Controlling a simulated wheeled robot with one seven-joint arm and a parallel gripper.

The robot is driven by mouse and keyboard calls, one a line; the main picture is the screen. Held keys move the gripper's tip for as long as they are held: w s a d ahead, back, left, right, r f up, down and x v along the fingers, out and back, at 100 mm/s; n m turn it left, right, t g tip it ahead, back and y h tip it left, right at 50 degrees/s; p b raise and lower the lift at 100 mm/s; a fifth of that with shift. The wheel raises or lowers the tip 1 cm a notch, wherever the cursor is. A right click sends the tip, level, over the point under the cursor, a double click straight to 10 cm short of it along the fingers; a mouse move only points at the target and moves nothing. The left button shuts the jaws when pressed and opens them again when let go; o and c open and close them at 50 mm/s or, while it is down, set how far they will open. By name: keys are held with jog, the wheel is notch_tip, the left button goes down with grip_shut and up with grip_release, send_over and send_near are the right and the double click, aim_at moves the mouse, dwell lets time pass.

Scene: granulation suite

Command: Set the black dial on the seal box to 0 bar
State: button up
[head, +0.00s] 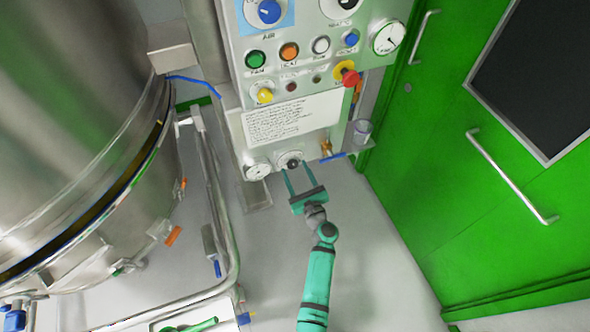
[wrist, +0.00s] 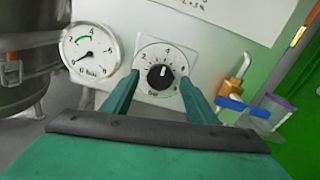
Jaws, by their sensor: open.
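The black dial (wrist: 160,77) sits on a round white scale plate low on the seal box (head: 277,148). In the wrist view its white mark points nearly straight up, away from the low numbers at the scale's left; the exact reading is too small to tell. The dial also shows small in the head view (head: 292,163). My teal gripper (head: 297,169) is open in front of the box. In the wrist view its two fingers (wrist: 159,84) stand at the left and right of the dial, with space between each finger and the knob. Contact is not visible.
A round pressure gauge (wrist: 90,54) is close left of the dial. A brass valve with a blue handle (wrist: 238,104) and a clear cup (wrist: 272,112) are at the right. Above are a label sheet (head: 292,119) and a red knob (head: 349,77). A green door (head: 450,130) stands right.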

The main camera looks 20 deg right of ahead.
jog(key=shift+w, duration=0.6)
jog(key=c, duration=1.1)
jog(key=shift+o, duration=0.2)
jog(key=shift+n, duration=0.3)
